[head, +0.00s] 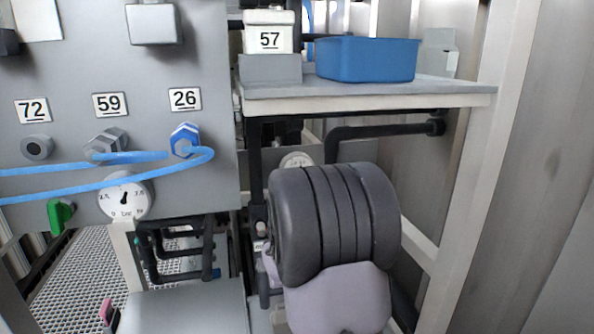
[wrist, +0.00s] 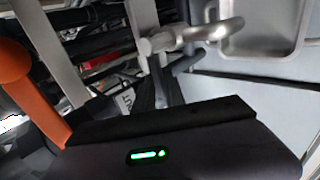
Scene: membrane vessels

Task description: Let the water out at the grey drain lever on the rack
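In the wrist view a pale grey bent handle or pipe (wrist: 190,36) with a rounded end shows at the top centre. It may be the grey drain lever, but I cannot tell for sure. My gripper (wrist: 160,72) shows as dark, narrow parts pointing up from the dark body with the green light. Its tips are close below the grey piece; I cannot tell whether they touch it or how far apart they are. In the head view my own arm covers the middle right, and neither my gripper nor a grey lever can be made out.
A grey panel (head: 75,75) carries blue hoses, a gauge (head: 124,198) and a green lever (head: 60,216). A shelf (head: 380,91) holds a blue bin (head: 366,60). In the wrist view an orange bar (wrist: 28,85) stands left and a metal tray (wrist: 258,38) lies upper right.

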